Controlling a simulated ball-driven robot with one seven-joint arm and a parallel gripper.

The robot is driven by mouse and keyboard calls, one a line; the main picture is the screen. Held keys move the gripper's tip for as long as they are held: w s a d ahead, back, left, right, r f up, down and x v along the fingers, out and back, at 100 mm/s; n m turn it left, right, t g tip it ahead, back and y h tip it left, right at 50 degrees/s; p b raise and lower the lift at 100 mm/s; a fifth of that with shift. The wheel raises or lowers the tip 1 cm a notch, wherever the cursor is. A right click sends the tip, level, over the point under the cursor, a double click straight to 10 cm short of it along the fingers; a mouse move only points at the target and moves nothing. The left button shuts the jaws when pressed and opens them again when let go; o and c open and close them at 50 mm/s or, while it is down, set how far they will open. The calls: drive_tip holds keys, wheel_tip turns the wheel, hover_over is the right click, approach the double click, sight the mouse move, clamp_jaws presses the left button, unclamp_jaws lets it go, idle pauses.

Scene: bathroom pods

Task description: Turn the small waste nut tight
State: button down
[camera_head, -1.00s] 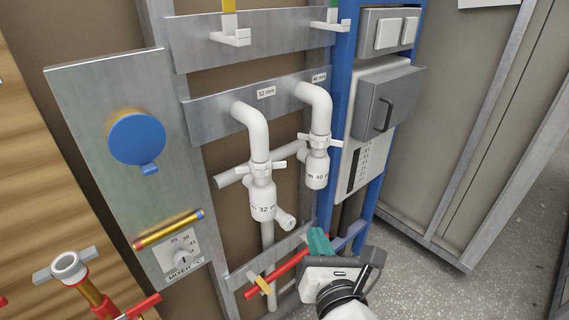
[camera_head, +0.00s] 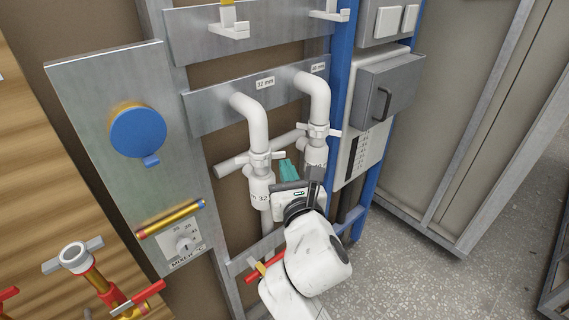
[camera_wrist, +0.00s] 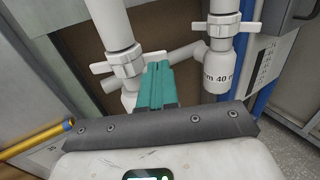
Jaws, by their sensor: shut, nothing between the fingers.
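The small waste nut (camera_head: 261,160) is a white winged collar on the left white pipe, under the 32 mm label (camera_head: 265,82). Its wings point left and right. It also shows in the wrist view (camera_wrist: 125,67), left of my fingers, its right wing tip close behind them. My gripper (camera_head: 287,169) has teal fingers, closed together and empty. They are just right of and slightly below the small nut, in front of the gap between the two traps. I cannot tell whether they touch the wing. The white trap body (camera_head: 260,188) under the nut is partly covered by my gripper.
The larger winged nut (camera_head: 319,131) with its 40 mm trap (camera_wrist: 217,70) stands close on the right. A horizontal white pipe (camera_head: 234,165) runs behind. A blue post (camera_head: 344,85) and a grey box (camera_head: 388,90) are further right. A red-handled valve (camera_head: 265,268) sits below.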

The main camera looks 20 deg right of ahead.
sight(284, 155)
drive_tip(key=shift+w+d, duration=0.15)
drive_tip(key=shift+w, duration=0.95)
drive_tip(key=shift+w+d+r+p, duration=0.15)
drive_tip(key=shift+w+d+p, duration=0.25)
drive_tip(key=shift+p, duration=1)
drive_tip(key=shift+w+d+p, duration=0.4)
drive_tip(key=shift+w+p, duration=0.3)
drive_tip(key=shift+p, duration=0.6)
